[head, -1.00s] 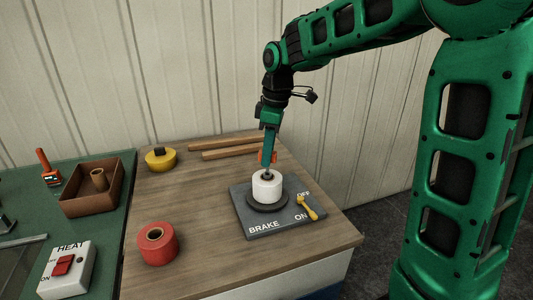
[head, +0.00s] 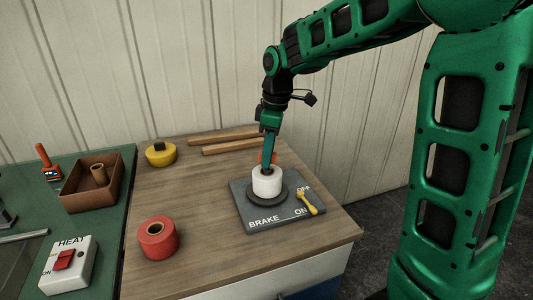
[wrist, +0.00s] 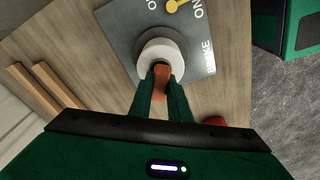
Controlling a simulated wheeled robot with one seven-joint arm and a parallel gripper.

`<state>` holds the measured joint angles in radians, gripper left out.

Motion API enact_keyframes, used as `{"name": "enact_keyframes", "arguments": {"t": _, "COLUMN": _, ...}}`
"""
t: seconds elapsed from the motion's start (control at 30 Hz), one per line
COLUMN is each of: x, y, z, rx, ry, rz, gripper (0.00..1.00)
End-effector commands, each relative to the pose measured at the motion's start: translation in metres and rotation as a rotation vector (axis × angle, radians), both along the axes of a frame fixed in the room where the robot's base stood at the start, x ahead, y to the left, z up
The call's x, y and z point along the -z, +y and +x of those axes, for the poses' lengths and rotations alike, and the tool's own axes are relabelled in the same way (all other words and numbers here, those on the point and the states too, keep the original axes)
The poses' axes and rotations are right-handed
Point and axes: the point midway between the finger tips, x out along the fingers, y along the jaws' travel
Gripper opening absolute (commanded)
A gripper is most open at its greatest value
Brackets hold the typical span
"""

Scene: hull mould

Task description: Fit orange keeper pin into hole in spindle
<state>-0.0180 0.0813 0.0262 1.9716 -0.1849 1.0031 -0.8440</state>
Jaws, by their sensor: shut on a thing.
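The orange keeper pin (wrist: 161,78) is between my gripper's fingers (wrist: 159,88) in the wrist view. My gripper is shut on it, right at the white roll (wrist: 160,48). In the head view my gripper (head: 266,165) points down at the top of the white roll (head: 267,184), and a bit of orange shows behind the fingers. The dark spindle top (head: 267,171) shows in the roll's centre. The fingers and pin hide the spindle's hole, so I cannot tell whether the pin's tip is in it.
The roll stands on a dark disc on the grey brake plate (head: 263,222), with a yellow lever (head: 308,203) beside the ON and OFF marks. Red roll (head: 157,239), yellow roll (head: 161,154) and wooden strips (head: 236,145) lie around. The table middle (head: 200,195) is clear.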

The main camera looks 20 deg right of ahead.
Motion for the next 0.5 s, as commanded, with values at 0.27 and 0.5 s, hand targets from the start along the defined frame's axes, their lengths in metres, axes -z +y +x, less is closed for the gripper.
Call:
{"name": "enact_keyframes", "arguments": {"t": 0.27, "x": 0.006, "y": 0.0, "z": 0.0, "rx": 0.0, "ry": 0.001, "rz": 0.0, "gripper": 0.0}}
{"name": "enact_keyframes", "arguments": {"t": 0.5, "x": 0.011, "y": 0.0, "z": 0.0, "rx": 0.0, "ry": 0.001, "rz": 0.0, "gripper": 0.0}}
